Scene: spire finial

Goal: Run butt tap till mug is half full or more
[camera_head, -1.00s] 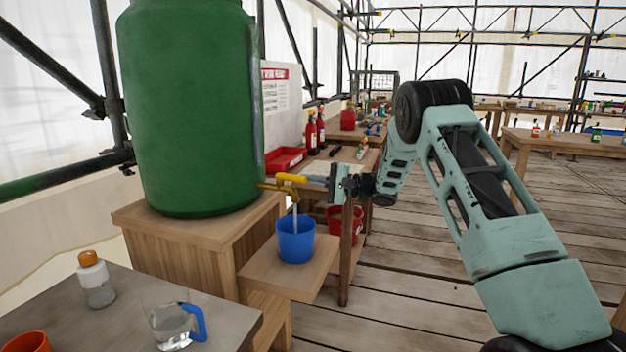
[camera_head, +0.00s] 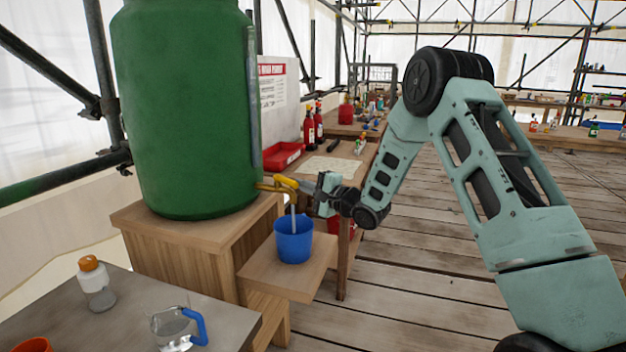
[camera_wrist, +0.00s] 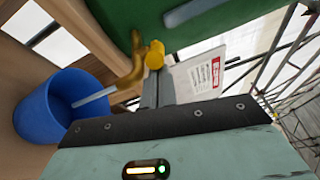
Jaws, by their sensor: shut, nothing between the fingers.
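The green butt (camera_head: 185,110) stands on a wooden stand at left. Its brass tap (camera_head: 266,187) with a yellow handle (camera_head: 286,182) sticks out to the right. A pale water stream (camera_head: 294,220) runs from the spout into the blue mug (camera_head: 293,243) on the low wooden shelf. The wrist view shows the mug (camera_wrist: 35,115), stream (camera_wrist: 95,95) and yellow handle end (camera_wrist: 155,55); I cannot tell the water level. My gripper (camera_head: 308,187) is shut and empty, just right of the handle; whether it touches is unclear. It also shows in the wrist view (camera_wrist: 158,85).
A grey table (camera_head: 215,322) at front left holds a clear jug with a blue handle (camera_head: 175,328), an orange-capped bottle (camera_head: 95,285) and an orange cup (camera_head: 33,344). Behind the tap, a bench carries a red tray (camera_head: 283,155) and red bottles. The plank floor at right is open.

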